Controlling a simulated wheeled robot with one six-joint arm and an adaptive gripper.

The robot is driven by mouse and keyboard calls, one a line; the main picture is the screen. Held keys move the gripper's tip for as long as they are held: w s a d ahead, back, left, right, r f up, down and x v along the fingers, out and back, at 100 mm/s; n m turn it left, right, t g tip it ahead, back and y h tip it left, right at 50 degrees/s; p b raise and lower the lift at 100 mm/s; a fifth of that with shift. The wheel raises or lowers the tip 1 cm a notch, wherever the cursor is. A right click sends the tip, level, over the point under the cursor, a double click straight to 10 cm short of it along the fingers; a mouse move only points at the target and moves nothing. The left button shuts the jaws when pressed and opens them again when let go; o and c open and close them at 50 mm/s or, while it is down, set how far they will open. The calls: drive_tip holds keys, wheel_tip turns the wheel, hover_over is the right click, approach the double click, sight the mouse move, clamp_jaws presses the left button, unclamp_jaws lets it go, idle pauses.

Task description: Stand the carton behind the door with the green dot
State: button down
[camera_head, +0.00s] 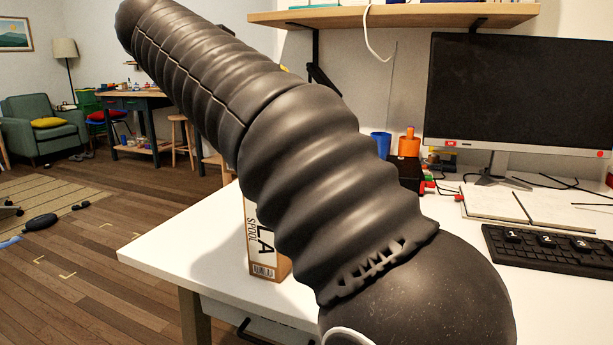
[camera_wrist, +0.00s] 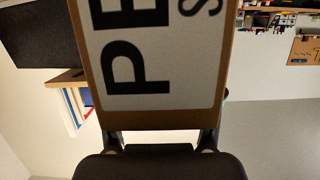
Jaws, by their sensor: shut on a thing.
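In the wrist view a cardboard-brown carton (camera_wrist: 150,118) with a white label, printed "PE" and "S" in large black letters turned sideways, fills the middle. My gripper (camera_wrist: 160,148) is at the bottom of that view, its fingers at both sides of the carton's near end, shut on it. A second carton (camera_head: 262,240), white and brown with "LA" and "SPOOL" on it, stands on the white desk, partly hidden behind my arm in the head view. My gripper is not visible in the head view. No door with a green dot shows in either view.
The white desk (camera_head: 165,255) holds a monitor (camera_head: 520,95), a black keyboard (camera_head: 555,250), an open notebook (camera_head: 520,205), a blue cup (camera_head: 381,145) and an orange object (camera_head: 409,143). A wooden wall shelf (camera_head: 400,16) hangs above. Wooden floor lies open at left.

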wheel_tip(320, 180, down, 5)
drive_tip(key=b, duration=0.3)
wheel_tip(320, 180, up, 8)
drive_tip(key=p, duration=0.5)
drive_tip(key=shift+f, duration=0.25)
wheel_tip(320, 180, down, 8)
drive_tip(key=b, duration=0.5)
drive_tip(key=shift+r, duration=0.2)
idle(0.5)
